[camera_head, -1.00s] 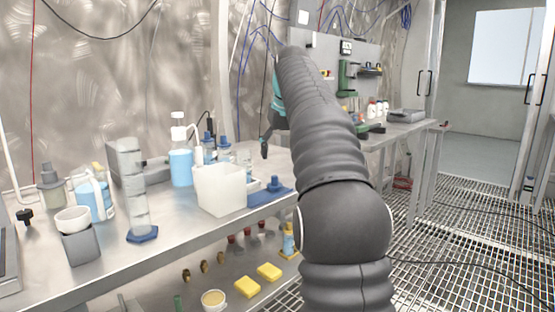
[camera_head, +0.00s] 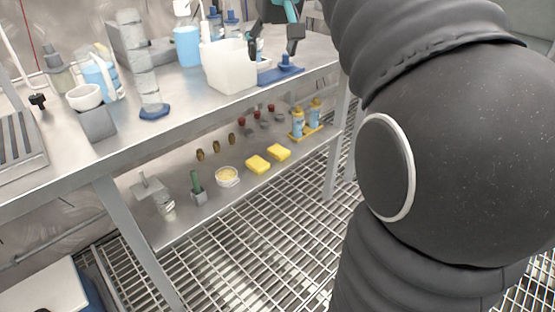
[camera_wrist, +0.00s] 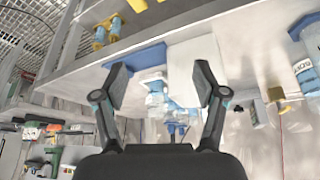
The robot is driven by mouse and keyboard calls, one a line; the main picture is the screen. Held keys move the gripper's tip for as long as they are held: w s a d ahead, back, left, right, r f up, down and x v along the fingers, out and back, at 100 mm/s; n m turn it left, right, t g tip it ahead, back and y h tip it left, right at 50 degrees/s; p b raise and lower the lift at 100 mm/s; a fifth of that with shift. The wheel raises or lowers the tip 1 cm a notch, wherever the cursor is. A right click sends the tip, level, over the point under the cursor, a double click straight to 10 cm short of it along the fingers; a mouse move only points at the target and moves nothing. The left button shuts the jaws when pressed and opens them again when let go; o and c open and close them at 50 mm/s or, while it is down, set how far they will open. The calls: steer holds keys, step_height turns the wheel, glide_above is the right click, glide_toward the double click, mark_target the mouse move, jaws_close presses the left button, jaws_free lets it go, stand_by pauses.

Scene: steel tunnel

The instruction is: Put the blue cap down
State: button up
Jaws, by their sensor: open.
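My gripper (camera_head: 273,48) is open over the back bench, with its fingers apart just above a blue tray (camera_head: 268,78). A small blue knob-shaped piece, which looks like the blue cap (camera_head: 286,60), stands upright on this tray below the right finger. I see nothing held between the fingers. In the wrist view my gripper (camera_wrist: 160,82) is also open, with the blue tray (camera_wrist: 135,60) beyond the left finger. The cap itself cannot be made out clearly there.
A white open container (camera_head: 228,70) stands left of the tray, close to the left finger. Blue-capped bottles stand behind. A tall clear cylinder (camera_head: 140,60) and white bowl (camera_head: 84,97) are further left. The lower shelf holds yellow sponges (camera_head: 258,165) and bottles.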

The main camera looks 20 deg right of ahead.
steer(key=s+a+f, duration=0.4)
steer(key=s+f, duration=0.7)
steer(key=s+a+f+n, duration=0.1)
steer(key=s+a+f, duration=0.4)
steer(key=s+f, duration=0.6)
steer(key=shift+s+f+t+y, duration=0.2)
steer(key=shift+s+t+y, duration=0.1)
steer(key=shift+s, duration=0.2)
